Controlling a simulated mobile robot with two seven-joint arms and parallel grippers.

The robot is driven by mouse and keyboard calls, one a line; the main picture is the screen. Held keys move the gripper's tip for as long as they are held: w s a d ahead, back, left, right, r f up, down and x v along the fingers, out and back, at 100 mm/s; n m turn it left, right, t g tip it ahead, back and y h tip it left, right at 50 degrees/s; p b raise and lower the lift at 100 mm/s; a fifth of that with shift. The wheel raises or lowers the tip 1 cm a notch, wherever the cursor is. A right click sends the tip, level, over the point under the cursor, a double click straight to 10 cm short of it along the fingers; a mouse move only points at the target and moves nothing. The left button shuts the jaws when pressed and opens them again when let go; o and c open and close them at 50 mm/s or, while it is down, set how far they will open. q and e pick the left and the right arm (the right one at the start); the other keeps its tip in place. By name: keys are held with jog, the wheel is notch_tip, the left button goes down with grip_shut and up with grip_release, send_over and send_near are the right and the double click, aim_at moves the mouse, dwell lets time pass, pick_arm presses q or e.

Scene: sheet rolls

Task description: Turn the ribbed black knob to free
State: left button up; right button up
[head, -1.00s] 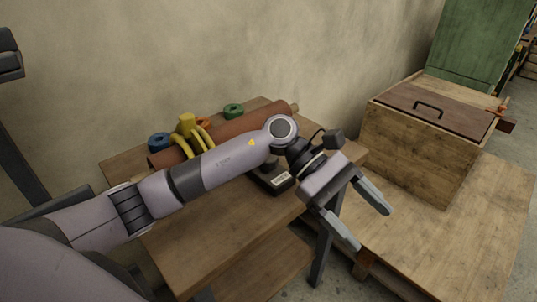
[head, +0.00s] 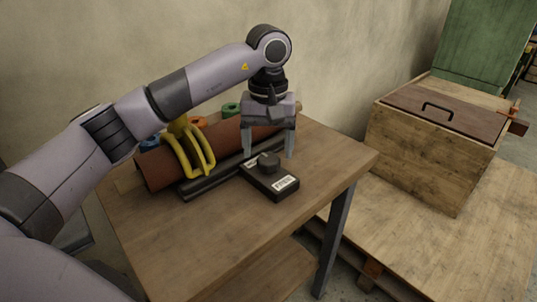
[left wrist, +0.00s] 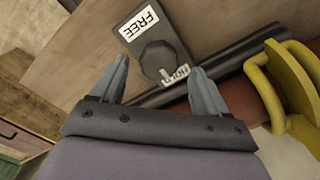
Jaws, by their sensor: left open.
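The ribbed black knob (head: 268,162) sits on a flat black box (head: 273,188) on the wooden table, in front of a brown roll (head: 162,169). In the left wrist view the knob (left wrist: 158,58) lies between a white FREE label (left wrist: 139,22) and a second, partly covered label (left wrist: 176,77) that seems to read HOLD. A pale mark on the knob points toward that second label. My left gripper (head: 268,150) is open and points down just above and behind the knob; its fingers (left wrist: 159,68) are spread to either side, with nothing between them gripped. My right gripper is not in view.
A yellow clamp-like piece (head: 184,150) arches over the roll. A black rail (head: 200,184) runs along the roll's front. Green, orange and blue rings stand behind it. A wooden crate (head: 420,150) stands to the right. The table's front is clear.

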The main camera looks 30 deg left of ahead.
pick_arm(q)
jog(key=shift+f, duration=1.2)
jog(key=shift+c, duration=0.2)
jog(key=c, duration=1)
